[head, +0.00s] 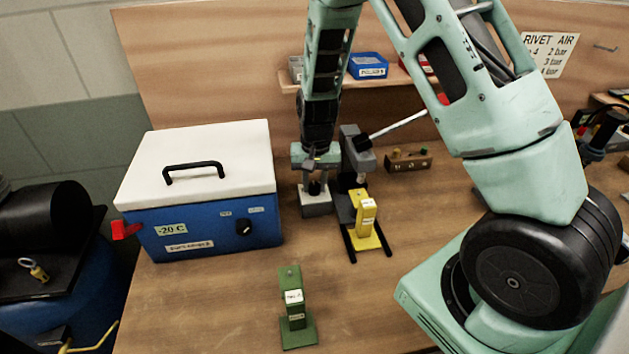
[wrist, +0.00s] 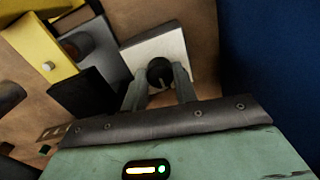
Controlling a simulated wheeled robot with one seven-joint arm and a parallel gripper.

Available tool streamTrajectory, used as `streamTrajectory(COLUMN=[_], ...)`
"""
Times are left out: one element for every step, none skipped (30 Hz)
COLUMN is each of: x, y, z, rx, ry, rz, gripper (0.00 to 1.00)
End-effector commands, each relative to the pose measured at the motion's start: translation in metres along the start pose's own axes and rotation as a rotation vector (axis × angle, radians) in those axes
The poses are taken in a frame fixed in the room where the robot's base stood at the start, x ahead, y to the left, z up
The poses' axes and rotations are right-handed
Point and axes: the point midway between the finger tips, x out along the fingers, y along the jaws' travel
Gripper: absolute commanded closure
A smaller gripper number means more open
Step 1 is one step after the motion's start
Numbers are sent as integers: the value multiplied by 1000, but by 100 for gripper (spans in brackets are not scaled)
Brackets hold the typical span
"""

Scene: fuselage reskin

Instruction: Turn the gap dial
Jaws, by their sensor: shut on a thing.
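The gap dial is a small black knob (head: 315,188) on a pale grey block (head: 316,207) that stands on the bench beside the dark grey press. In the wrist view the round black knob (wrist: 159,70) sits in front of the pale block face (wrist: 152,45). My gripper (head: 314,178) points down over the block. In the wrist view my gripper (wrist: 160,88) has one finger on each side of the knob, shut on it. The fingers hide the knob's sides, and I cannot read any marks on it.
The dark grey press (head: 356,158) with a lever and yellow block (head: 367,215) stands close to the right. A blue cool box (head: 215,228) with white lid is close on the left. A green stand (head: 293,310) is in front. Bare bench lies between them.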

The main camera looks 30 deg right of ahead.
Motion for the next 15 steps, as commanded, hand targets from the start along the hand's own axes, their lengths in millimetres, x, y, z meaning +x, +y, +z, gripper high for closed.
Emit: streamTrajectory(x=[-1, -1, -1, -1, -1, -1, -1, -1, -1, -1, -1, -1, -1, -1, -1], y=[0, 0, 0, 0, 0, 0, 0, 0, 0, 0, 0, 0, 0, 0, 0], z=[-1, -1, -1, -1, -1, -1, -1, -1, -1, -1, -1, -1, -1, -1, -1], rx=[11, 16, 23, 28, 31, 34, 36, 37, 38, 38, 39, 38, 38, 38, 38], ry=[3, 3, 3, 3, 3, 4, 4, 4, 4, 4, 4, 4, 4, 4, 4], rz=[-1, -1, -1, -1, -1, -1, -1, -1, -1, -1, -1, -1, -1, -1, -1], gripper=[94, 94, 94, 94, 94, 94, 94, 94, 94, 94, 94, 94, 94, 94, 94])
